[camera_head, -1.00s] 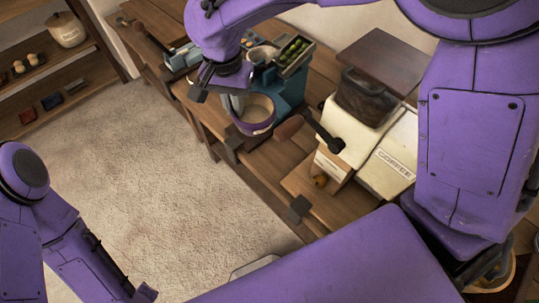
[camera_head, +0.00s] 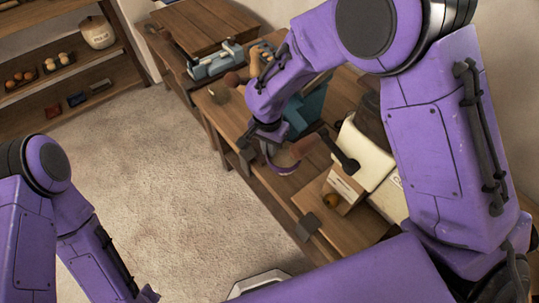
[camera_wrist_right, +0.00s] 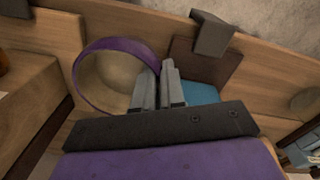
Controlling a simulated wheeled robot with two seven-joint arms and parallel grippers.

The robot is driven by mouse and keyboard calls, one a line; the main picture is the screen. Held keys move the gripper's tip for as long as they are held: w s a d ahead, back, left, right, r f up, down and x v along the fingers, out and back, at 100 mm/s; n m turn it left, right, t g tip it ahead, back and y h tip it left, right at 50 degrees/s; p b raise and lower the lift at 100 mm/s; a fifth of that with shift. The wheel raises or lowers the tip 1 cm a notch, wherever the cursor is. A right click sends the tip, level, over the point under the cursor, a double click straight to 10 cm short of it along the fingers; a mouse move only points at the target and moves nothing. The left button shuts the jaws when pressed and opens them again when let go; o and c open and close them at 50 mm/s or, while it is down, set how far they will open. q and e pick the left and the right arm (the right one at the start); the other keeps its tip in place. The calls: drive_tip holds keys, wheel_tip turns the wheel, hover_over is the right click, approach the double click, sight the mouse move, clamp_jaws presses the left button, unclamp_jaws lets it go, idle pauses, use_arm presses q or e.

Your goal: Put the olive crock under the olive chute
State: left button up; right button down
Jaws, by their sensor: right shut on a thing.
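The olive crock (camera_head: 283,160) is a pale bowl-like pot with a purple rim, partly hidden by my right gripper. My right gripper (camera_head: 268,138) is shut on the crock's wall near the counter's front edge. In the right wrist view the grey fingers (camera_wrist_right: 159,92) pinch the rim of the crock (camera_wrist_right: 105,75). I cannot tell whether the crock touches the counter. The teal olive machine (camera_head: 312,105) stands just behind it, largely covered by my right arm. Its chute is hidden. My left arm shows at lower left, its gripper out of view.
Dark blocks (camera_head: 308,226) sit on the counter's front edge. Another counter device (camera_head: 215,62) is farther back. Open carpet lies left.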

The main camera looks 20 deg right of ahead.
drive_tip(key=shift+f, duration=2.35)
drive_tip(key=shift+f, duration=0.1)
drive_tip(key=c, duration=1.2)
unclamp_jaws()
drive_tip(key=r, duration=0.6)
drive_tip(key=r+b, duration=0.1)
drive_tip(key=r, duration=0.4)
drive_tip(key=shift+w+a+r, duration=0.1)
drive_tip(key=shift+a+r, duration=0.1)
drive_tip(key=shift+r, duration=0.45)
drive_tip(key=shift+w, duration=0.1)
